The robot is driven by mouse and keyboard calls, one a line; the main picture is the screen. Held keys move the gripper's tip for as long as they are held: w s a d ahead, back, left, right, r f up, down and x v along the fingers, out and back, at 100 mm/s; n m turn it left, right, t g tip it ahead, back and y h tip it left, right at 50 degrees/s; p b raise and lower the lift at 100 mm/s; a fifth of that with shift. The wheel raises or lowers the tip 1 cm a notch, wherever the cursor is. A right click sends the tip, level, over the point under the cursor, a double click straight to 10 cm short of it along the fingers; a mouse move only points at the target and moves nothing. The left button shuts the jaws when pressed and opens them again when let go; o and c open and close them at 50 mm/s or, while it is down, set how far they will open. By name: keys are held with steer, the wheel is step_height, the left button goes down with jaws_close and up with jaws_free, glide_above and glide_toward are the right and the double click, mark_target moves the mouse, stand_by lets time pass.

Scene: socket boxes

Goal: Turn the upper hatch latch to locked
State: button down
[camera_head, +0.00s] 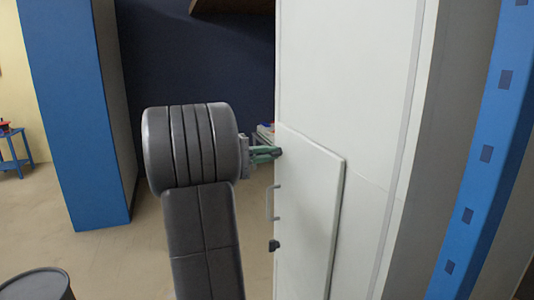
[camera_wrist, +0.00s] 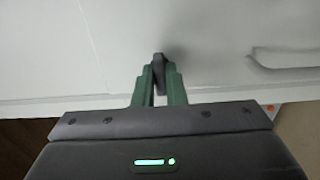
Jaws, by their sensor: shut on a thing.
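The upper hatch latch (camera_wrist: 158,62) is a small dark knob on the pale hatch. In the wrist view it sits between the green fingers of my gripper (camera_wrist: 160,78), which is shut on it. Its long side runs roughly up the picture there. In the head view my gripper (camera_head: 276,153) reaches the upper left edge of the white hatch (camera_head: 312,205), and the fingers hide the upper latch. A dark lower latch (camera_head: 274,245) shows near the hatch's left edge. I cannot tell from the picture whether the upper latch is at locked.
A pale bar handle (camera_head: 270,203) stands out between the two latches; it also shows in the wrist view (camera_wrist: 285,75). The hatch is on a tall white cabinet (camera_head: 345,80). A blue-sided cabinet (camera_head: 75,120) stands left, with open floor (camera_head: 120,260) below it.

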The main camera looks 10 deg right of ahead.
stand_by(0.4)
steer(key=c, duration=1.5)
jaws_free()
steer(key=s+a+b, duration=0.1)
steer(key=a, duration=0.3)
steer(key=a+b, duration=0.1)
steer(key=a, duration=0.4)
steer(key=s+a+b, duration=0.1)
steer(key=a, duration=0.3)
steer(key=shift+s+a, duration=0.3)
steer(key=shift+s, duration=0.05)
steer(key=shift+d, duration=0.1)
steer(key=w+d+p, duration=0.1)
steer(key=d, duration=0.3)
steer(key=d+p, duration=0.1)
steer(key=d, duration=0.4)
steer(key=w+d+p, duration=0.1)
steer(key=d, duration=0.3)
steer(key=shift+w+d, duration=0.2)
steer(key=shift+w, duration=0.15)
